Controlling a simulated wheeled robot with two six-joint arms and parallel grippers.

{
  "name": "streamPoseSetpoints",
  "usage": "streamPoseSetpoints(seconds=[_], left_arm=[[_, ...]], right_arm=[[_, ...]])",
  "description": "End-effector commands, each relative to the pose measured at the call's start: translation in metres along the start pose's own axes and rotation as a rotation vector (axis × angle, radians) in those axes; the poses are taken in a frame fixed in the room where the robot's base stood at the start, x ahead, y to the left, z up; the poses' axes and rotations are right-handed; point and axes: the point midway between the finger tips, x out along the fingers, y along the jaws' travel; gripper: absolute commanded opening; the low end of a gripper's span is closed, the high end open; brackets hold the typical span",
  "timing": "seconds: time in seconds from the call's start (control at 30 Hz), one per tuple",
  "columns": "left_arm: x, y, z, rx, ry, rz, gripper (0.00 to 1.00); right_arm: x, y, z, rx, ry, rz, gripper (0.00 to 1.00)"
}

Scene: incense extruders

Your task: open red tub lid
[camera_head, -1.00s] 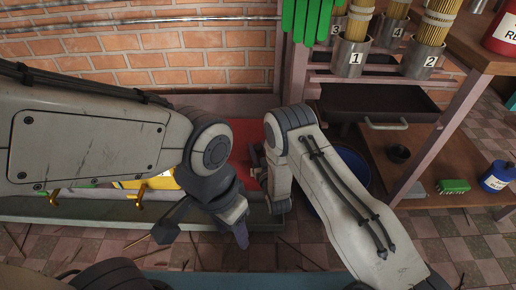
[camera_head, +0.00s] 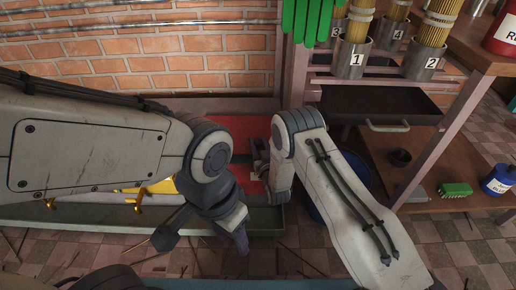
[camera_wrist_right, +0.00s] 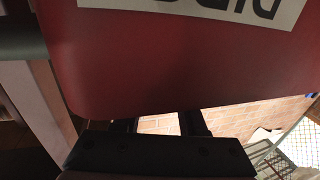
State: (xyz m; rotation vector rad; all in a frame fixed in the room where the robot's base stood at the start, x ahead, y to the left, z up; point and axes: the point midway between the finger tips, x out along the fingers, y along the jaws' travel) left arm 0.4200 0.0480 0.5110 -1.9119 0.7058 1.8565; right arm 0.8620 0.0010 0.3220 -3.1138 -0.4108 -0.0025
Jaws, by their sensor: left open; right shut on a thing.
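The red tub (camera_head: 252,128) shows in part in the head view, between my two arms against the brick wall. Much of it is hidden by my arms. My right gripper (camera_head: 260,163) is at the red lid, shut on it; the contact itself is hard to see. In the right wrist view a red panel, which looks like the lid (camera_wrist_right: 150,70), fills the upper part, with a white label bearing large black letters. My left gripper (camera_head: 203,240) is open and empty, low in front of the grey trough, its fingers apart.
On the right stand a shelf with numbered tins (camera_head: 354,60), a dark drawer (camera_head: 385,105), a green brush (camera_head: 455,190) and a blue can (camera_head: 497,180).

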Motion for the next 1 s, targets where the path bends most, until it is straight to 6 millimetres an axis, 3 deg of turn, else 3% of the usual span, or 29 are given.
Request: streamPoseSetpoints(seconds=[0.17,0.2,0.23,0.27,0.67,1.0], left_arm=[[0.000,0.000,0.000,0.000,0.000,0.000,0.50],[0.000,0.000,0.000,0.000,0.000,0.000,0.50],[0.000,0.000,0.000,0.000,0.000,0.000,0.50],[-0.001,0.000,0.000,0.000,0.000,0.000,0.50],[-0.006,0.001,0.000,0.000,0.000,0.000,0.50],[-0.040,0.003,-0.002,0.000,0.000,0.000,0.50]], right_arm=[[-0.001,0.002,0.002,-0.001,-0.006,0.004,0.00],[-0.001,0.002,0.002,-0.001,-0.006,0.004,0.56],[-0.001,0.002,0.002,-0.001,-0.006,0.004,0.68],[-0.001,0.002,0.002,-0.001,-0.006,0.004,0.71],[-0.009,0.000,-0.001,-0.001,-0.005,0.001,0.71],[-0.072,0.001,-0.002,-0.002,-0.010,0.001,0.71]])
